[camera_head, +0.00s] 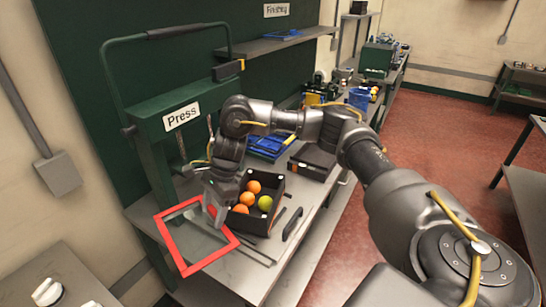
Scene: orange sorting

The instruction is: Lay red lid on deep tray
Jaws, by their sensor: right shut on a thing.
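The red lid (166,238) is a square red frame with a clear middle, in the head view at the lower left. It is held over the front left part of the bench, slightly tilted. My right gripper (214,214) is shut on the lid's right side. The deep tray (270,218) is a black box just right of the gripper. It holds several oranges (253,187) and one greenish fruit (265,203). The lid is beside the tray, not over it. My left gripper is not in view.
A green press (160,130) stands behind the lid. A closed black box (312,162) and blue trays (268,145) sit farther along the bench. My right arm spans the middle.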

